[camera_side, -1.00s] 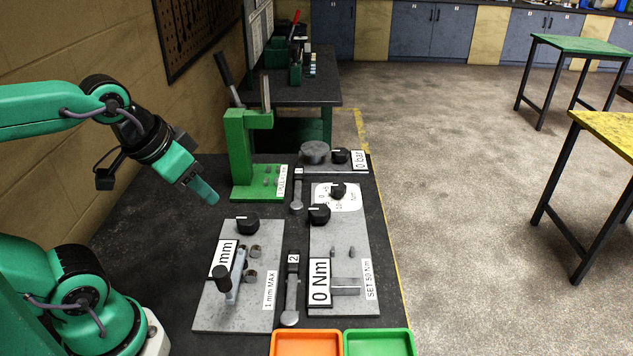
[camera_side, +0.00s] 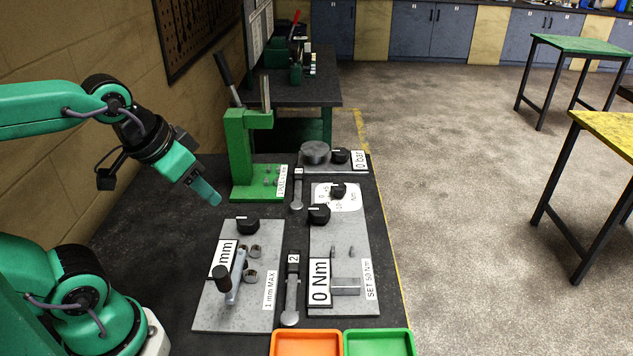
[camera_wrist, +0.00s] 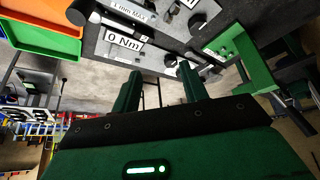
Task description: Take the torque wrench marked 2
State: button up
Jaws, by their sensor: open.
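The torque wrench marked 2 (camera_side: 291,298) lies on the black bench in the side view, between two grey plates. Its "2" label is at the far end and its round head at the near end. In the wrist view a dark bar with a round grey end (camera_wrist: 78,14) near the top looks like this wrench. My gripper (camera_side: 212,197) is up and to the left of the wrench, above the bench and well apart from it. Its two green fingers (camera_wrist: 160,88) are apart and empty in the wrist view.
A second wrench (camera_side: 297,190) lies farther back beside the green press (camera_side: 240,150). The left plate (camera_side: 207,312) has a lever and knob; the right plate (camera_side: 362,240) bears a "0 Nm" display. Orange (camera_side: 306,333) and green (camera_side: 378,332) trays stand at the front.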

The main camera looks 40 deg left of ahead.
jog(key=n+g, duration=0.6)
jog(key=n, duration=0.3)
send_over(292, 282)
jog(key=shift+s+f, duration=0.15)
jog(key=shift+f, duration=7.55)
jog(key=shift+f, duration=0.1)
jog(key=shift+f, duration=1.2)
jog(key=shift+f, duration=2.6)
